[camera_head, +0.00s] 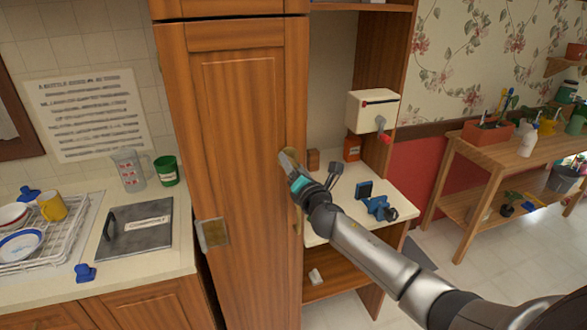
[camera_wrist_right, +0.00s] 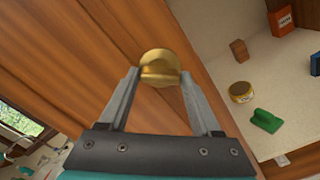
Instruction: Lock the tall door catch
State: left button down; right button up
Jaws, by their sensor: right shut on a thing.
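The tall wooden door (camera_head: 245,120) is flush in its cabinet, between the counter and an open shelf unit. Near its right edge is a round brass catch (camera_wrist_right: 158,65) with a raised bar across its face. My right gripper (camera_wrist_right: 160,84) is shut on this catch, one finger on each side. In the head view the right gripper (camera_head: 291,168) reaches the door edge from the lower right and hides most of the catch. Whether the catch is turned to locked cannot be told. My left gripper is not in view.
The shelf on the right holds a blue tool (camera_head: 380,208), a green object (camera_wrist_right: 267,121) and a round tin (camera_wrist_right: 241,91). A white box (camera_head: 372,110) hangs above. A dish rack (camera_head: 62,235) stands left.

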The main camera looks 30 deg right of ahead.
jog(key=shift+m, duration=5.2)
jog(key=o, duration=1.4)
jog(key=shift+s, duration=0.1)
jog(key=b+v, duration=0.1)
jog(key=v, duration=1.4)
jog(key=shift+s, duration=0.1)
